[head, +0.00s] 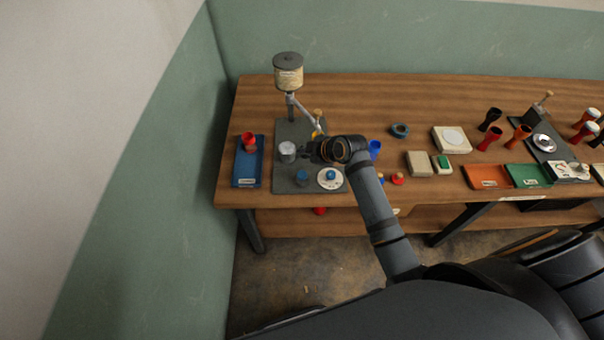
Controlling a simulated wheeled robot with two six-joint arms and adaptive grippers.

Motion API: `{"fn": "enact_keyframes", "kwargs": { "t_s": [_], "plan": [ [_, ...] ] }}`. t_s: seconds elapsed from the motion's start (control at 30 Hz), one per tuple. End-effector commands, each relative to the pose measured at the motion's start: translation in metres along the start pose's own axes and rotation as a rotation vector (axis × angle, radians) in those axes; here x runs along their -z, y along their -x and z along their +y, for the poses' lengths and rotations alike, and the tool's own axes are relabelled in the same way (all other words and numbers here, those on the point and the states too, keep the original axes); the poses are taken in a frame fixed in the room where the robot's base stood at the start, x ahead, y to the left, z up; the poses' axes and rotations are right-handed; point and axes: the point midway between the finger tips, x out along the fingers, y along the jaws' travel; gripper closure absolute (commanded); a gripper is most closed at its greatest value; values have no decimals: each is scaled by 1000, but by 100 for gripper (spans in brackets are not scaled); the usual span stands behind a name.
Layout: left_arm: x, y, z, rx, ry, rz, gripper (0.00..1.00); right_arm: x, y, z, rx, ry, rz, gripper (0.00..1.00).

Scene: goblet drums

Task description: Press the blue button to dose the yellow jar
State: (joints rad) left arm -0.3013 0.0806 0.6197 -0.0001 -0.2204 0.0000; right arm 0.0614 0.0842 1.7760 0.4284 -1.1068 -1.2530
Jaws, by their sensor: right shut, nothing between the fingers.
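A dispenser with a labelled hopper (289,77) stands on a dark base plate (283,184) at the left of the table. Two blue items sit at the plate's front: a dark blue piece (303,176) and a round blue knob (331,174) on a white disc. I cannot tell for sure which is the button. A small yellow thing (317,134) shows behind my right gripper, mostly hidden; I cannot tell whether it is the jar. My right gripper (309,150) is shut and empty, above the plate, just right of a grey metal cup (287,149). My left gripper is out of view.
A blue tray (247,178) with a red goblet-shaped piece (249,142) lies at the left. A blue cup (375,150), a dark ring (399,131), a white scale (452,139) and orange (487,183) and green (528,176) trays stand to the right.

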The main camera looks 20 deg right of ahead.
Motion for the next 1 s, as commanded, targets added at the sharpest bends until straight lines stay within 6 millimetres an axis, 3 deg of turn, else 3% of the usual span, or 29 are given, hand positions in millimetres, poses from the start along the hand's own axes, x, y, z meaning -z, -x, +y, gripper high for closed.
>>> {"fn": "enact_keyframes", "kwargs": {
  "t_s": [0.37, 0.8, 1.0],
  "plan": [
    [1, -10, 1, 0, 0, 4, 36, -6, -8, -6, 1, -2, -2, 100],
    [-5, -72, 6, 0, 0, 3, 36, -38, -50, -37, 0, -2, -3, 100],
    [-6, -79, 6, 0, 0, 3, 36, -45, -61, -45, 0, -2, -2, 100]
  ]
}}
